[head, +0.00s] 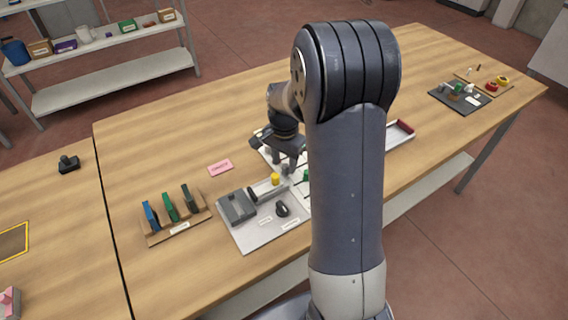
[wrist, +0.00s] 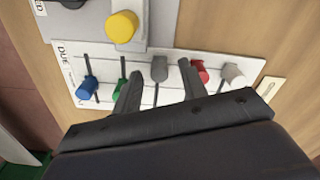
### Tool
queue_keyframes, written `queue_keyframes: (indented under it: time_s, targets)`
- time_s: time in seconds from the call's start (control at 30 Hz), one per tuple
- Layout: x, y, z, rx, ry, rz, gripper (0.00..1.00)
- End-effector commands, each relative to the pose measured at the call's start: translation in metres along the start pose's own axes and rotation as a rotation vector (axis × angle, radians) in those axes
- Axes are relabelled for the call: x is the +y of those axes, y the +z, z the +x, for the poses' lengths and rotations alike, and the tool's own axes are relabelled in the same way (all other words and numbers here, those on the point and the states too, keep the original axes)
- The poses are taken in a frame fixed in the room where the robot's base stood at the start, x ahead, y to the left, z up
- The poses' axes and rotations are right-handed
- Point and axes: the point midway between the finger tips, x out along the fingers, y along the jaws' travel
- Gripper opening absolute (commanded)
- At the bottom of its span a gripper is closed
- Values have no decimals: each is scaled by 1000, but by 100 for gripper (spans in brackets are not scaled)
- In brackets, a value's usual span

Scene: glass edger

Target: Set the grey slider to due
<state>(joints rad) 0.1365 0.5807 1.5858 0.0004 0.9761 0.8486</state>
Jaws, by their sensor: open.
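The slider panel (wrist: 140,92) is a white plate with several slotted sliders, seen in the wrist view. Its knobs are blue (wrist: 87,87), green (wrist: 120,86), mid-grey (wrist: 159,68), red (wrist: 201,72) and a paler grey (wrist: 232,75). The word DUE (wrist: 64,52) is printed at the panel's upper left. The mid-grey knob stands near the upper end of its slot. My gripper (wrist: 160,72) is open, with one finger on each side of that knob; contact cannot be told. In the head view my gripper (head: 288,163) is over the panel, which my arm partly hides.
A yellow knob (wrist: 122,26) stands on a grey plate just above the panel. In the head view, a rack (head: 178,226) with blue and green pieces, a pink card (head: 220,168) and a red-and-white tray (head: 400,136) are nearby. The table's far left is mostly clear.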

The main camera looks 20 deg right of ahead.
Motion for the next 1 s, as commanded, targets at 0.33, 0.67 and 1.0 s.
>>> queue_keyframes:
  time_s: [0.33, 0.67, 1.0]
  targets:
    - [-1, 0, -70, 4, -5, 0, 40]
    - [0, 1, -94, 0, 0, -1, 40]
    - [0, 1, -90, 0, 0, -1, 40]
